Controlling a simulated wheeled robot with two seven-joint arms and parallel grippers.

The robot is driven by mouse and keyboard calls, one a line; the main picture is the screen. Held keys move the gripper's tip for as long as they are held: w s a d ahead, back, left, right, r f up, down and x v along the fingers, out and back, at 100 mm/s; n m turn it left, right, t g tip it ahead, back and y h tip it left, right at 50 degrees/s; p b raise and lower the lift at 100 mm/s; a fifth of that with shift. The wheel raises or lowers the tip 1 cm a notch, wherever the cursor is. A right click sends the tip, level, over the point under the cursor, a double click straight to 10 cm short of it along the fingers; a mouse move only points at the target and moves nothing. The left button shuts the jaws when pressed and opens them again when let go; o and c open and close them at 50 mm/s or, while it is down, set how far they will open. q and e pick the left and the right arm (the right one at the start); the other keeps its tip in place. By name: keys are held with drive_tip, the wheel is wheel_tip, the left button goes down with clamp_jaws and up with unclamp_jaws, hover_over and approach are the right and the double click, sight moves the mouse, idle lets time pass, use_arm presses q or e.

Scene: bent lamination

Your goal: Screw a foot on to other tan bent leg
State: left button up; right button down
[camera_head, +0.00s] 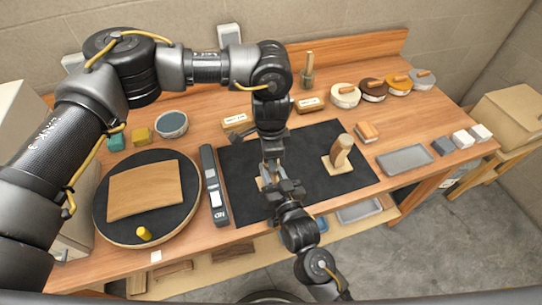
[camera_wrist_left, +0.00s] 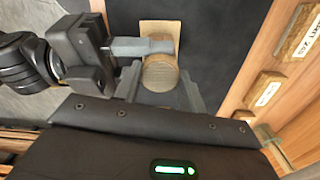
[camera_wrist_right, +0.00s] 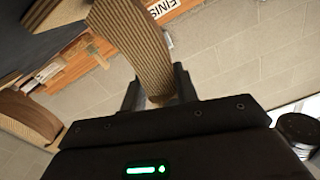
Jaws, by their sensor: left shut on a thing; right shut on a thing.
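A tan bent leg stands near the black mat's middle, mostly hidden by both grippers in the head view. I cannot tell whether leg and foot are joined.
The black mat (camera_head: 310,195) has free room around the second leg. A round turntable (camera_head: 105,225) with a curved tan panel (camera_head: 145,190) stands left, beside a dark long tool (camera_head: 213,190).

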drive_tip(key=shift+f, duration=0.1)
use_arm(q)
drive_tip(key=o, duration=1.1)
drive_tip(key=shift+r, duration=0.1)
drive_tip(key=shift+r, duration=2.15)
drive_tip(key=shift+c, duration=0.5)
